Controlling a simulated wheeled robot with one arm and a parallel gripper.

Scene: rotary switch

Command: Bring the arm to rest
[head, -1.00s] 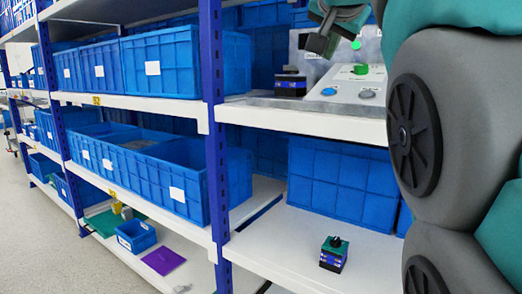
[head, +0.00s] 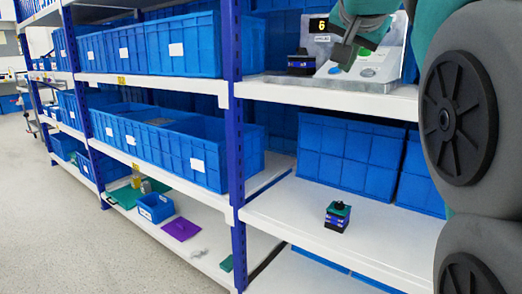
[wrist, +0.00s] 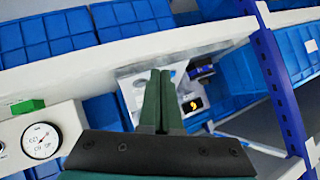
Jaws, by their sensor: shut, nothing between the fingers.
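My gripper (head: 343,57) is shut and empty, in front of the grey control panel (head: 385,83) on the upper shelf. In the wrist view its dark green fingers (wrist: 159,80) lie together, with the panel behind them. I cannot tell whether the fingertips touch the panel. The panel's display (head: 319,25) reads 6; the display (wrist: 192,106) appears turned over in the wrist view. Part of the panel is hidden behind my arm.
A small dark block-like device (head: 301,64) stands left of the panel. A similar device (head: 337,217) stands on the shelf below, with bare shelf around it. A blue shelf post (head: 234,150) and blue bins (head: 350,155) stand nearby. A round gauge (wrist: 41,141) shows in the wrist view.

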